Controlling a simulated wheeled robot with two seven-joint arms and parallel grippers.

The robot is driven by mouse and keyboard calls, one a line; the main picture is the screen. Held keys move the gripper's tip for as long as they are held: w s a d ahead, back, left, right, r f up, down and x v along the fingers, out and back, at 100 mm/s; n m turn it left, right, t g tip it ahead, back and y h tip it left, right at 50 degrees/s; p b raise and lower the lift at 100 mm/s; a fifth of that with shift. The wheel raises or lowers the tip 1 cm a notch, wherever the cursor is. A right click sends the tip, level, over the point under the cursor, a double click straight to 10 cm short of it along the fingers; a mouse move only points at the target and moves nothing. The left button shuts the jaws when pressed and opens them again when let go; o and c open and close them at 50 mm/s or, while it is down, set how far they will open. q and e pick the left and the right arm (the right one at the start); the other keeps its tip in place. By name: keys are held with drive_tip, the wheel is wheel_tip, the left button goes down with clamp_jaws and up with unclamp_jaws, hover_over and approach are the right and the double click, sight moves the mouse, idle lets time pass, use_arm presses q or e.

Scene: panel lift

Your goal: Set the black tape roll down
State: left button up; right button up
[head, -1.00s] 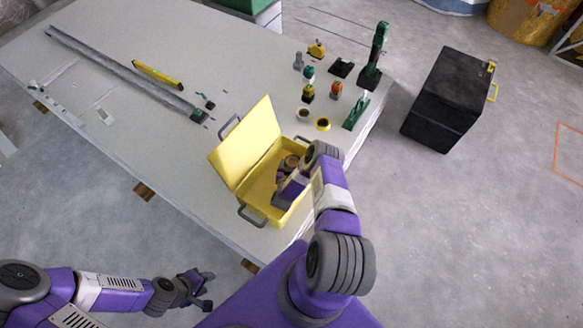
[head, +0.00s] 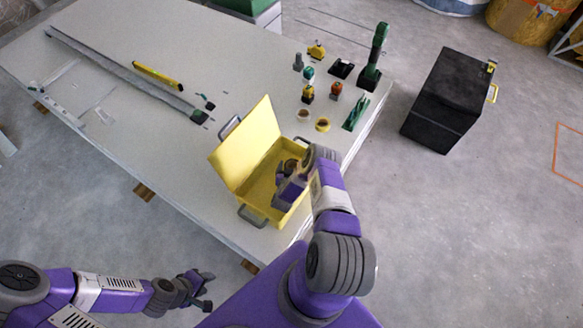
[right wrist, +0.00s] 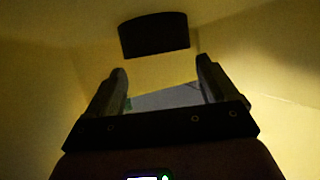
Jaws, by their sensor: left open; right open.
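A dark, curved-edged object, seemingly the black tape roll (right wrist: 153,35), shows inside the yellow toolbox in the right wrist view. It lies just beyond my right gripper's fingertips, with yellow surface between the two fingers. My right gripper (right wrist: 162,66) is open and appears empty. In the head view my right arm reaches down into the open yellow toolbox (head: 237,156); its wrist hides part of the inside, and I cannot pick out the roll clearly there. My left gripper (head: 207,291) is open and empty, off the table's near edge.
The toolbox stands on the white table (head: 150,130), lid up on its left. A black case (head: 448,100) stands on the floor at right.

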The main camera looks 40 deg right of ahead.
drive_tip(key=shift+r, duration=0.1)
drive_tip(key=shift+r, duration=0.25)
drive_tip(key=p+v, duration=0.1)
drive_tip(key=v, duration=0.1)
drive_tip(key=p+v, duration=0.1)
drive_tip(key=v, duration=0.1)
drive_tip(key=p+v, duration=0.1)
drive_tip(key=v, duration=0.1)
drive_tip(key=shift+s+a+r, duration=0.1)
drive_tip(key=shift+a+r, duration=0.1)
drive_tip(key=shift+r, duration=0.25)
drive_tip(key=shift+s+a+r, duration=0.1)
drive_tip(key=shift+s+a, duration=0.2)
drive_tip(key=shift+a, duration=0.1)
